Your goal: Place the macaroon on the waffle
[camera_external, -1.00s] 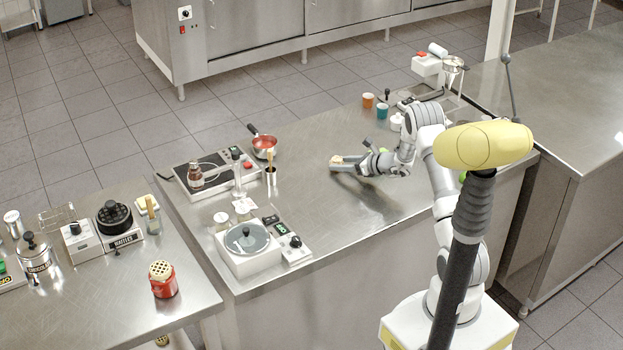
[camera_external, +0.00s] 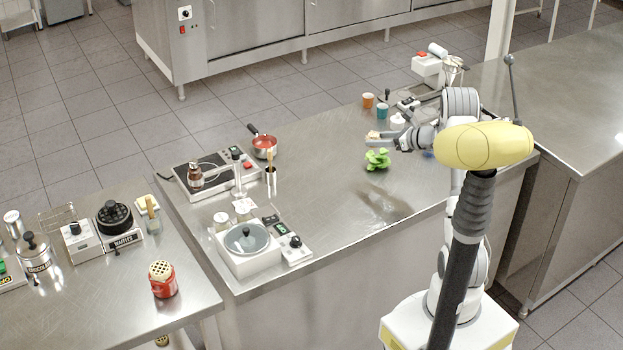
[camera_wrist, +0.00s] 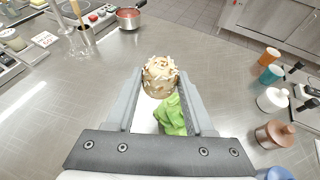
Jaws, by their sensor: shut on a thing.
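My gripper (camera_external: 375,138) is shut on a cream, round piece with pale flakes, which I take to be the macaroon (camera_wrist: 160,74). The macaroon sits between the fingertips in the wrist view and shows as a small pale spot in the external view (camera_external: 373,134). The gripper is held above the right part of the steel counter. I cannot make out a waffle for certain in either view. A black-topped waffle maker (camera_external: 115,217) stands on the left table.
A bright green item (camera_external: 377,159) lies on the counter below and beside my gripper. An orange cup (camera_external: 368,101), a teal cup (camera_external: 382,111) and small jars stand close behind. A red pan (camera_external: 264,147) and hotplate are further left. The counter's middle is clear.

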